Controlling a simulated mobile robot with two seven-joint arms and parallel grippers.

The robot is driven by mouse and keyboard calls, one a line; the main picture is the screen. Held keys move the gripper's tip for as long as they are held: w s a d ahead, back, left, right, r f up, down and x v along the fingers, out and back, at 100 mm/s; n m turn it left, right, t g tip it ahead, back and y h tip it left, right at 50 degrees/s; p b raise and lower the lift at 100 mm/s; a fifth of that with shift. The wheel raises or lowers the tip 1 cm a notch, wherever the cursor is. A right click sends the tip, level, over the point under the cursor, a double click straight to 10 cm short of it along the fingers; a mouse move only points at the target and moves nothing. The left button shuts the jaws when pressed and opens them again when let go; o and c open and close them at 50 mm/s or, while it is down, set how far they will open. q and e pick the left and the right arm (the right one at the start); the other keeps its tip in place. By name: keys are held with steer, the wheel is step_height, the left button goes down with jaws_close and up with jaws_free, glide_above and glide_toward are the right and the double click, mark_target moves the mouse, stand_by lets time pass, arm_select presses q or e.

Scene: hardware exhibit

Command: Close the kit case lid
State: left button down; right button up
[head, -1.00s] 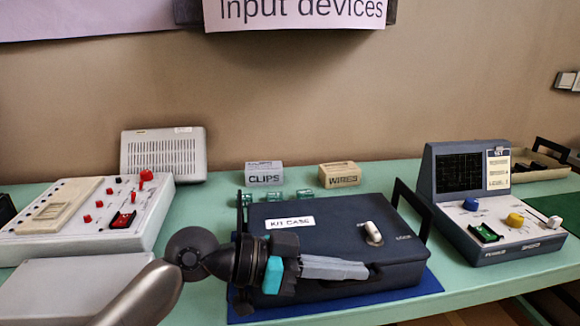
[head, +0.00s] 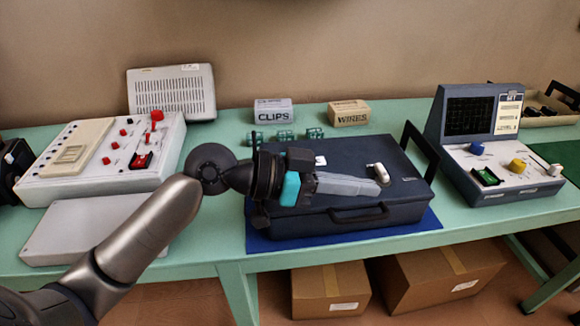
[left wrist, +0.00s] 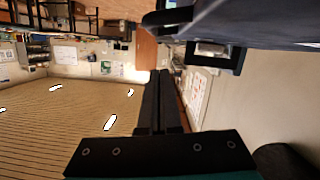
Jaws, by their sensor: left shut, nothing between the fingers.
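The kit case (head: 400,212) is a dark blue-grey box with a front handle, on a blue mat (head: 432,226) on the green table. My left gripper (head: 380,189) is shut and empty. Its fingers overlap the lid's front part, just below the knob in the picture; I cannot tell whether they touch. The gripper hides the lid's front left part and most of its label. The left wrist view shows the shut fingers (left wrist: 160,75). My right gripper is not in view.
A white control box (head: 90,165) with red knobs stands left, and a grey console (head: 490,150) stands right. CLIPS (head: 273,112) and WIRES (head: 349,113) boxes and small green clips are behind the case. Cardboard boxes (head: 330,288) are under the table.

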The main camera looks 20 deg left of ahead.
arm_select(q)
steer(key=v, duration=1)
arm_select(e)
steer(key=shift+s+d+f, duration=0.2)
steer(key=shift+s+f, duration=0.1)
